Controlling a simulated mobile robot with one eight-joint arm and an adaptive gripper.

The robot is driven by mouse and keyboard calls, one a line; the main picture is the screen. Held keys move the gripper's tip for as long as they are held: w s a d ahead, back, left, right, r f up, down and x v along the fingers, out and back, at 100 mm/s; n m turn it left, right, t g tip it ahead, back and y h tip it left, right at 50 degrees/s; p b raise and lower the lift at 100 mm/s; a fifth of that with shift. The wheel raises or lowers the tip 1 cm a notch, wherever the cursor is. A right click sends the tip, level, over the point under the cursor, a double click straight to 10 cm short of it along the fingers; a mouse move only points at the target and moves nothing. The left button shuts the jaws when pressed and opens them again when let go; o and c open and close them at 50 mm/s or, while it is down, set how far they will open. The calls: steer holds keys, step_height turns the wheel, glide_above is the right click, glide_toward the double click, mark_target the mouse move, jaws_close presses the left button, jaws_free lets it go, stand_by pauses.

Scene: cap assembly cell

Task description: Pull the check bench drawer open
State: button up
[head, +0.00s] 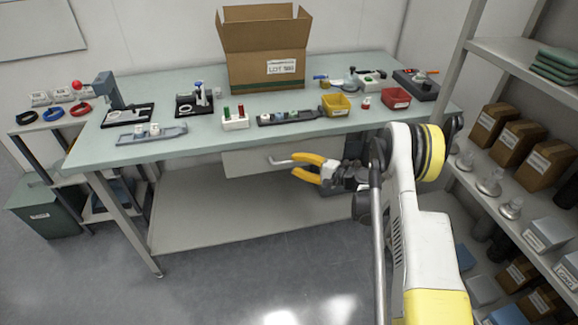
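The check bench (205,143) has a pale drawer (242,164) under its top, near the middle. The drawer front sits just below the bench's front edge and looks closed. A light bar handle (277,161) stands out from it. My gripper (295,165) has yellow fingers and reaches in from the right. Its fingertips are apart, one above the other, at the right end of the handle. I cannot tell whether they touch the handle. My gripper and arm hide the right part of the drawer front.
A cardboard box (262,72), small fixtures, a yellow bin (336,104) and a red bin (397,97) stand on the bench. A lower shelf (220,215) lies beneath. A loaded rack (500,190) stands close on the right. The floor in front is clear.

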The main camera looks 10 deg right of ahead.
mark_target(291, 162)
steer(key=shift+b+x, duration=0.35)
steer(key=shift+x, duration=1.25)
jaws_close()
steer(key=shift+d, duration=0.1)
